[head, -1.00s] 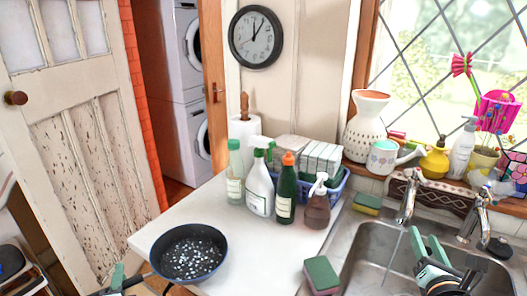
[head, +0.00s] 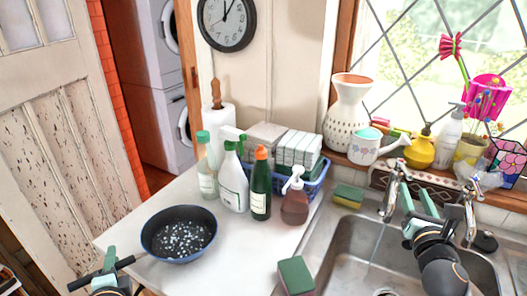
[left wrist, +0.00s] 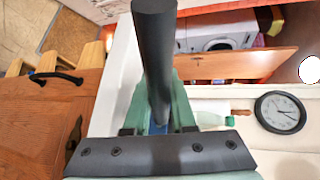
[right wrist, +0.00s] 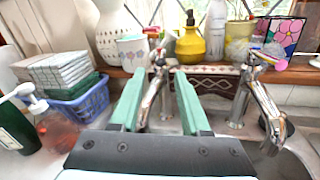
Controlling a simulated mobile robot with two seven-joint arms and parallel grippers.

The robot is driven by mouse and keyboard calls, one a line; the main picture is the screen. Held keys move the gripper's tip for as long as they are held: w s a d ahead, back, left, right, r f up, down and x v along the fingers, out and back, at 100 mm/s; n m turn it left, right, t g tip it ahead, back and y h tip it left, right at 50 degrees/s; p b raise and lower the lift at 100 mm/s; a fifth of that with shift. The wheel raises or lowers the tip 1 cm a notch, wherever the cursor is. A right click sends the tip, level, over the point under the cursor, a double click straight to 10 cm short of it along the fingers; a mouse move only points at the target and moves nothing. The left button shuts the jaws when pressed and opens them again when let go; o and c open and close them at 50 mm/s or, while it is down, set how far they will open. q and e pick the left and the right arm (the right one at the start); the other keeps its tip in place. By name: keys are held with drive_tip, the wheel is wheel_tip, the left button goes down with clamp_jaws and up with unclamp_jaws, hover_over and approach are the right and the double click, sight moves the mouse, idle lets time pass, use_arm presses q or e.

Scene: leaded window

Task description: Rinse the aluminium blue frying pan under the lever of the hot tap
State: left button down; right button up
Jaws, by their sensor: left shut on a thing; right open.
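The blue frying pan (head: 180,247), dark blue with a speckled inside, is level at the near end of the white worktop; I cannot tell whether it touches it. My left gripper (head: 108,262) is shut on its dark handle (left wrist: 155,60), which stands between the fingers in the left wrist view. Two chrome taps, a left tap (head: 392,192) and a right tap (head: 470,207), stand behind the sink (head: 350,240). My right gripper (head: 420,202) is open and empty, close to the taps and between them in the head view. Which tap is hot is not clear.
Several bottles (head: 233,185) and a blue basket (head: 318,183) stand behind the pan. A green and brown sponge (head: 296,276) lies by the sink's left edge, another sponge (head: 348,196) near the left tap. A watering can (head: 370,147) and vase stand on the sill.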

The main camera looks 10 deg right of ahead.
sight(402, 163)
drive_tip(key=x, duration=0.9)
drive_tip(key=shift+s, duration=0.1)
drive_tip(key=shift+c, duration=0.3)
clamp_jaws()
idle(0.9)
